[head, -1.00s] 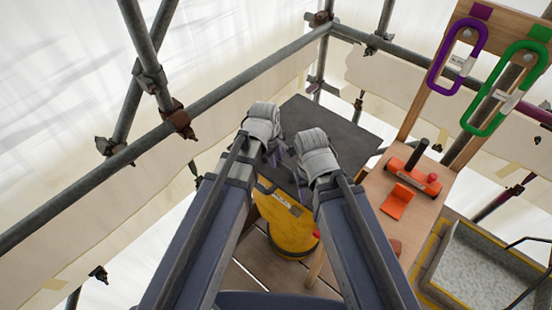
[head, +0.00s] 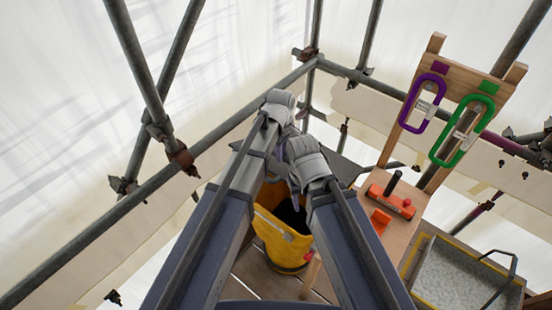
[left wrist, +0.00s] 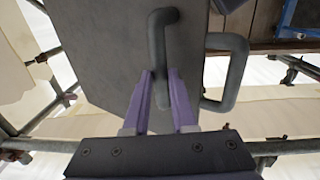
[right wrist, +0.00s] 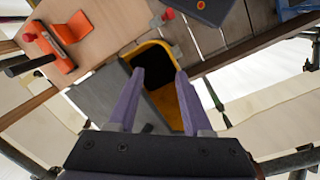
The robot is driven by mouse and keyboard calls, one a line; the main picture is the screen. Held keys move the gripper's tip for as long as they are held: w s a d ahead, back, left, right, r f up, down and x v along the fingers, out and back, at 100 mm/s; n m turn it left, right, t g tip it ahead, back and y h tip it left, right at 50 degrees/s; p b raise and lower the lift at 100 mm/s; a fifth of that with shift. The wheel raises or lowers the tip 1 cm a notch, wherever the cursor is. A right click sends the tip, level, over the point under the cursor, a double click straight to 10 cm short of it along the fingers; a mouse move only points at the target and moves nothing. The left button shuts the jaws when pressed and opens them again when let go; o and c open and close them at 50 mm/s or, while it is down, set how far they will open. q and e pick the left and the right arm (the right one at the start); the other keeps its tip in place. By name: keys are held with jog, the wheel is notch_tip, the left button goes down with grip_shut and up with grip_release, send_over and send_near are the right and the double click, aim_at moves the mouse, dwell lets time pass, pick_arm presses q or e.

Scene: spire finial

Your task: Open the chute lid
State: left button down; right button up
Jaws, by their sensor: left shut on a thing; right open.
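The yellow chute (head: 283,243) stands below my arms, its dark mouth partly uncovered. The dark grey lid is tilted up behind it; mostly hidden by my arms in the head view, it shows in the right wrist view (right wrist: 108,98) and fills much of the left wrist view (left wrist: 110,50). My left gripper (left wrist: 160,78) is shut on a grey bar handle (left wrist: 158,45) on the lid. A second grey loop (left wrist: 238,72) is at the lid's edge. My right gripper (right wrist: 160,75) is open and empty over the mouth's yellow rim (right wrist: 187,108).
A wooden bench (head: 397,228) at right holds an orange tool (head: 392,203) and a smaller orange piece (head: 380,219). Purple (head: 408,112) and green (head: 436,151) carabiners hang on a wooden frame. A grey tray (head: 465,282) is at lower right. Scaffold tubes (head: 190,170) run along the left.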

pick_arm(q)
jog(key=w+d+r+p, duration=0.3)
jog(key=r, duration=0.1)
jog(key=shift+w, duration=0.4)
jog(key=c, duration=1.1)
grip_release()
jog(key=shift+o, duration=1.3)
jog(key=shift+w+d+f, duration=0.15)
jog(key=shift+w, duration=0.1)
jog(key=shift+o, duration=0.5)
jog(key=shift+s, duration=0.15)
jog(key=shift+a, duration=0.2)
